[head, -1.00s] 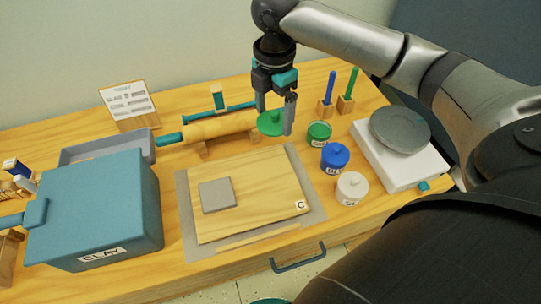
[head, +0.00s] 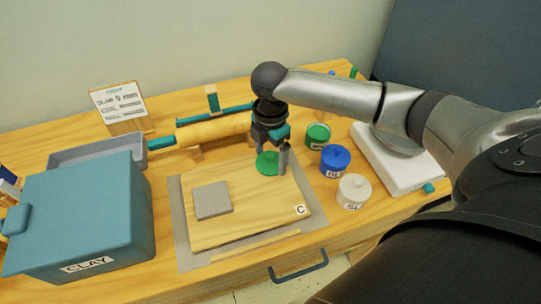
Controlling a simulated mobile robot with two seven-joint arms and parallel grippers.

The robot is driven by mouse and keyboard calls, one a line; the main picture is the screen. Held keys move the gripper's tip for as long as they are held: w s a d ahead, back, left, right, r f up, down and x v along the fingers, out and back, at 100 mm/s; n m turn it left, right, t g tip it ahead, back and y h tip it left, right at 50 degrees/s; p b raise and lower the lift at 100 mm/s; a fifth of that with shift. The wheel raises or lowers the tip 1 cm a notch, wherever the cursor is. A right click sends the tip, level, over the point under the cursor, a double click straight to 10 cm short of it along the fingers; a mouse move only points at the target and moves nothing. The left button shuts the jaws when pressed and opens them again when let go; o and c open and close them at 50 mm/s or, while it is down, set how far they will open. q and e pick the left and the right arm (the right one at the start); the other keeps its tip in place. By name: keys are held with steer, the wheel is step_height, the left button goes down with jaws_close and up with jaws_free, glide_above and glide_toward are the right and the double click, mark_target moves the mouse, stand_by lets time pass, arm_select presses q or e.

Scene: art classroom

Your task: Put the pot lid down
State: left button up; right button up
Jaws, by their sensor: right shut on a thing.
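My right gripper (head: 272,160) is shut on the green pot lid (head: 267,164). The lid is a flat green disc, held level over the far right part of the wooden board (head: 245,225). I cannot tell whether it touches the board. The green pot (head: 318,136) stands to the right of the gripper with its top uncovered. My left gripper is out of view.
A blue lidded pot (head: 335,161) and a white lidded pot (head: 354,191) stand right of the board. A grey clay slab (head: 212,201) lies on the board. A rolling pin (head: 215,129) lies behind it. A blue CLAY box (head: 85,222) stands left.

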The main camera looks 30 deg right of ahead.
mark_target(270, 155)
steer(key=shift+f, duration=0.1)
steer(key=o, duration=1)
steer(key=shift+r, duration=0.2)
step_height(270, 155, up, 12)
steer(key=p, duration=0.3)
steer(key=shift+p, duration=0.3)
